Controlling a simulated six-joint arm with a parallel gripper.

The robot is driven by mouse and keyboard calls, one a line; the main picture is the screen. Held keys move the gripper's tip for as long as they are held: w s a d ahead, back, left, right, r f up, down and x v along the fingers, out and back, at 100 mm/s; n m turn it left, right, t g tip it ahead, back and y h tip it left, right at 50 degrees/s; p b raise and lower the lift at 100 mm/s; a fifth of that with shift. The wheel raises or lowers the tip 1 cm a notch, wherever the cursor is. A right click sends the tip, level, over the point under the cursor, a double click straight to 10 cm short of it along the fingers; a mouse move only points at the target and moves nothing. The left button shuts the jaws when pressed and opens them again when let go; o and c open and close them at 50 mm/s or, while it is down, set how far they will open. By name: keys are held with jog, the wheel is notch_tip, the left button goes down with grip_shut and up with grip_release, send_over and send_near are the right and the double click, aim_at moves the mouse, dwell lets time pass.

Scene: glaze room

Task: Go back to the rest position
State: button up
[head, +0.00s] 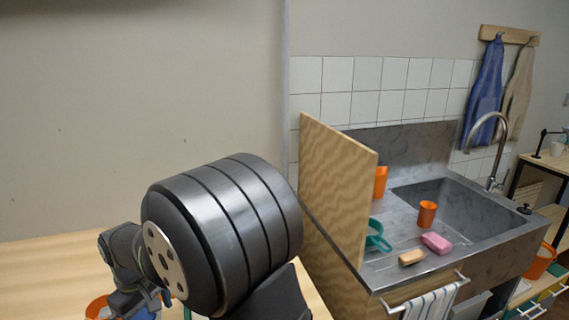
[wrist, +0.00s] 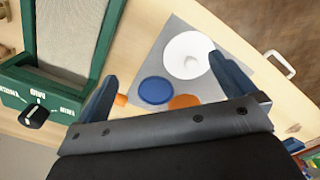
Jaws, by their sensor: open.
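My gripper (wrist: 160,85) shows in the wrist view with its two dark fingers spread wide and nothing between them that it holds. It is above a wooden table (wrist: 140,35), over a grey mat (wrist: 175,38). In the head view my arm fills the lower middle, and my gripper (head: 140,300) is partly hidden low at the left, above the table (head: 40,255).
On the mat are a white round dish (wrist: 188,52), a blue disc (wrist: 156,90) and an orange disc (wrist: 184,102). A green-framed device with a knob (wrist: 36,115) stands left. A wooden panel (head: 335,190) separates the table from a steel sink (head: 440,215).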

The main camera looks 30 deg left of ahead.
jog(key=w+d+r, duration=0.4)
jog(key=w, duration=0.1)
jog(key=w+a+r, duration=0.1)
jog(key=a+r, duration=0.2)
jog(key=a, duration=0.4)
jog(key=w+a+r, duration=0.1)
jog(key=a+r, duration=0.1)
jog(key=a, duration=0.4)
jog(key=s+a+f, duration=0.7)
jog(key=s, duration=0.1)
jog(key=shift+s+a+f+m, duration=0.25)
jog(key=shift+s+a+m, duration=0.05)
jog(key=shift+a+m, duration=0.1)
jog(key=w+d+r+m+g+y, duration=0.1)
jog(key=d+r+m+y, duration=0.1)
jog(key=d+r+m, duration=0.4)
jog(key=w+d+r+m+y, duration=0.2)
jog(key=d+r+m, duration=0.15)
jog(key=r, duration=0.45)
jog(key=x, duration=0.9)
jog(key=shift+s+f+n, duration=0.25)
jog(key=shift+f+n, duration=0.1)
jog(key=shift+n, duration=0.1)
jog(key=shift+a, duration=0.1)
